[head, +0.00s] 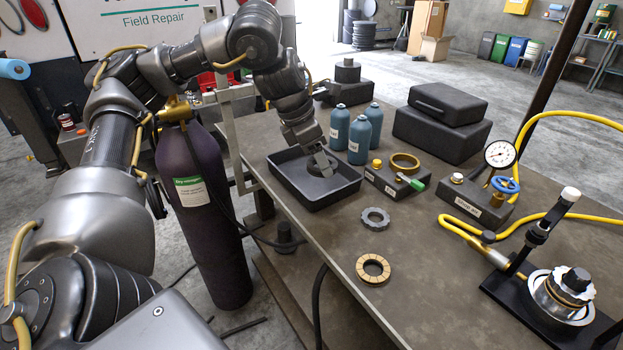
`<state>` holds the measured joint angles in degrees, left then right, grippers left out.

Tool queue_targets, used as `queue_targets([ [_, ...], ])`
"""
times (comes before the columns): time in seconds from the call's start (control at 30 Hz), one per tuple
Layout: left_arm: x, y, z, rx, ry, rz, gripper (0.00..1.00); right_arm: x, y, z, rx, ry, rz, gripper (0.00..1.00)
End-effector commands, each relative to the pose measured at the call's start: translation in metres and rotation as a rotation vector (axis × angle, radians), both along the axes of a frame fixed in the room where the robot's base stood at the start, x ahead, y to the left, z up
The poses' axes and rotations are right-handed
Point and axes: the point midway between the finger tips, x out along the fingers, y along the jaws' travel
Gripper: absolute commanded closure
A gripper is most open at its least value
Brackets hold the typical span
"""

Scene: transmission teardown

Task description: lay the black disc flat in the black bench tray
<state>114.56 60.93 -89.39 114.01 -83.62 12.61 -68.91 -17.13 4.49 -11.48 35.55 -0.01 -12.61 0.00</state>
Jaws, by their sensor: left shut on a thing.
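The black bench tray (286,187) sits on the near left part of the workbench, its walls low and its floor dark. My right gripper is not in view.
Blue-grey bottles (358,138) stand behind the tray. A box with a brass ring (405,162) is close to its right. A grey toothed ring (376,218) and a tan ring (373,268) lie in front. A gauge (500,153) and a press stand (530,270) are at right.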

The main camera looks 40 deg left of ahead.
Motion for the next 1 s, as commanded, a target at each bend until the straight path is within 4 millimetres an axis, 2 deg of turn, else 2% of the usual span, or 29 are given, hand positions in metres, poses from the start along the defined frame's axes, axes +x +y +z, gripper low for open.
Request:
queue_targets([
  [0.17,0.018,0.021,-0.013,-0.004,0.005,0.009,0.71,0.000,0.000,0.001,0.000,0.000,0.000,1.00],
  [0.37,0.053,0.061,-0.037,-0.004,0.005,0.012,0.71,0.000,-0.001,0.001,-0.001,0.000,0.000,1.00],
  [0.5,0.069,0.081,-0.066,-0.002,0.006,0.008,0.71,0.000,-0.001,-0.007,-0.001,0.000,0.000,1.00],
  [0.7,0.084,0.097,-0.088,-0.001,0.002,0.006,0.71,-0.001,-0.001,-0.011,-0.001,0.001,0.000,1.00],
  [1.0,0.089,0.103,-0.098,-0.001,0.002,0.004,0.71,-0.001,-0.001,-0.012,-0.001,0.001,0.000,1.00],
])
